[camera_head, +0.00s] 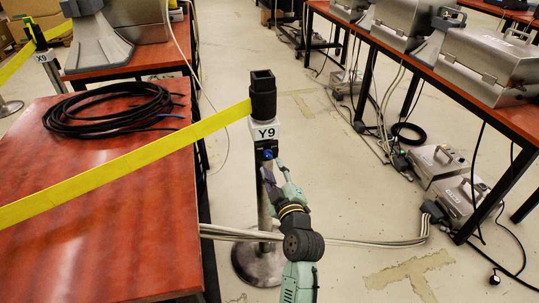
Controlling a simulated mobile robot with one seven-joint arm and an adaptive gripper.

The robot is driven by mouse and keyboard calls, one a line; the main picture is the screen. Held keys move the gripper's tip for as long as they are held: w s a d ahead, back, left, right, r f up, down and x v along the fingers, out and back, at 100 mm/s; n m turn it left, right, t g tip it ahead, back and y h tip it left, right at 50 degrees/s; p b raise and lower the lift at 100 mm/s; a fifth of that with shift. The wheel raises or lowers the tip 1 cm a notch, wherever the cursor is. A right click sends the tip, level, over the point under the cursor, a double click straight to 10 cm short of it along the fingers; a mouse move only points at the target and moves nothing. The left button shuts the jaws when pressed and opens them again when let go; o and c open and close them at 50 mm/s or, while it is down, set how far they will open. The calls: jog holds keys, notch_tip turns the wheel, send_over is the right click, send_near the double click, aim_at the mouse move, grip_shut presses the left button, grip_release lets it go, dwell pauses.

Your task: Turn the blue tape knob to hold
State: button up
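Whether a fingertip touches the knob cannot be told. The knob's pointer and the panel's markings are too small to read. The yellow tape (130,160) runs from the black post head (263,95) to the lower left.
A red-brown table (90,240) with a coiled black cable (110,108) stands close on the left. A long table (450,85) with metal cases stands at the right. Cables (360,242) cross the floor behind the post. Open floor (330,170) lies right of the post.

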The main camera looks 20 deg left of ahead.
aim_at(269, 157)
jog(key=shift+p+x, duration=0.55)
jog(key=shift+x, duration=2.2)
jog(key=shift+c, duration=0.5)
grip_shut()
